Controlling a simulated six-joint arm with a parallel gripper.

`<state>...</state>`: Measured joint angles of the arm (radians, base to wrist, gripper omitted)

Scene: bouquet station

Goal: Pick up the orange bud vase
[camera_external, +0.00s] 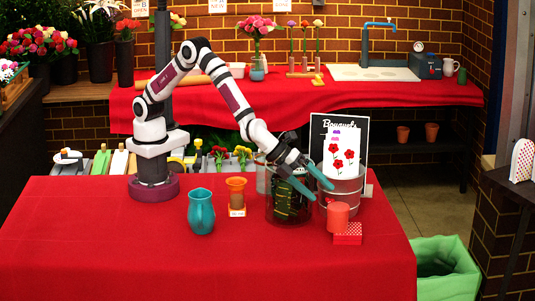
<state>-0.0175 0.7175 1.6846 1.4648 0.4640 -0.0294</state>
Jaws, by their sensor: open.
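The orange bud vase (236,187) stands upright on the red table, left of the middle. Its lower part shows a small white label, and I cannot tell whether that part is a separate stand. My gripper (321,191) is to the right of the vase, above the dark glass container and the metal bucket. Its two teal-tipped fingers are apart and point down to the right. Nothing shows between them. The vase is clear of my gripper and unobstructed.
A teal pitcher (201,212) stands just left of the vase. A dark glass container (289,205) stands to its right, then a metal bucket (347,190), a coral cylinder (338,217) and a red dotted box (348,234). The table's front (200,270) is clear.

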